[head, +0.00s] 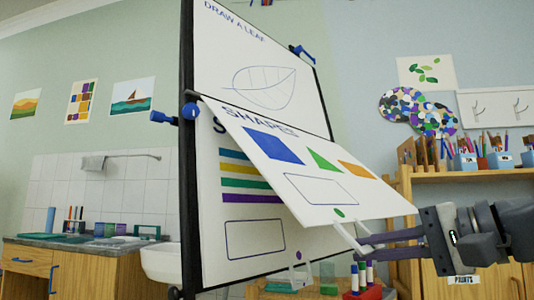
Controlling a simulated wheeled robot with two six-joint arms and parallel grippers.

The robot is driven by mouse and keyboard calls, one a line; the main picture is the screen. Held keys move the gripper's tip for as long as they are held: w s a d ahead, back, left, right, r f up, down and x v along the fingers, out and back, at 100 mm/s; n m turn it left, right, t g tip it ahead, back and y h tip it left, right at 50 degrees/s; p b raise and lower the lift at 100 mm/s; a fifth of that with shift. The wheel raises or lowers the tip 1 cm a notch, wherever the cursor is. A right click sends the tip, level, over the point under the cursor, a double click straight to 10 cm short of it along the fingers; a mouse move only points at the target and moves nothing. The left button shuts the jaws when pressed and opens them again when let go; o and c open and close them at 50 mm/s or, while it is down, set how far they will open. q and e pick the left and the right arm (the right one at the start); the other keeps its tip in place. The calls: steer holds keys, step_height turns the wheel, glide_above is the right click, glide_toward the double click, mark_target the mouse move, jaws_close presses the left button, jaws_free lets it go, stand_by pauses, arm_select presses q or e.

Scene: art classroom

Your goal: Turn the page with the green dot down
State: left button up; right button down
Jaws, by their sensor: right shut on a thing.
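The page with the green dot (318,190) is a white sheet headed SHAPES, with a blue, a green and an orange shape and an empty outlined box. The green dot (339,213) is near its lower edge. The page hangs from the middle of the tall easel board and is tilted out toward the right. My right gripper (352,238) comes in from the right and is shut on the page's lower edge, just below the dot. My left gripper is not in view.
Above is a DRAW A LEAF sheet (264,60); behind the page is a sheet with coloured stripes (236,240). A blue knob (193,116) juts from the board's left edge. Markers (362,276) stand below; a wooden shelf (470,173) with pencil pots is at right.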

steer(key=w+a+f+b, duration=0.4)
steer(key=f, duration=0.2)
steer(key=shift+a, duration=0.4)
steer(key=shift+w, duration=0.1)
steer(key=c, duration=0.9)
jaws_free()
steer(key=shift+c, duration=0.2)
steer(key=shift+r, duration=0.1)
steer(key=shift+v, duration=6.05)
steer(key=shift+r, duration=0.1)
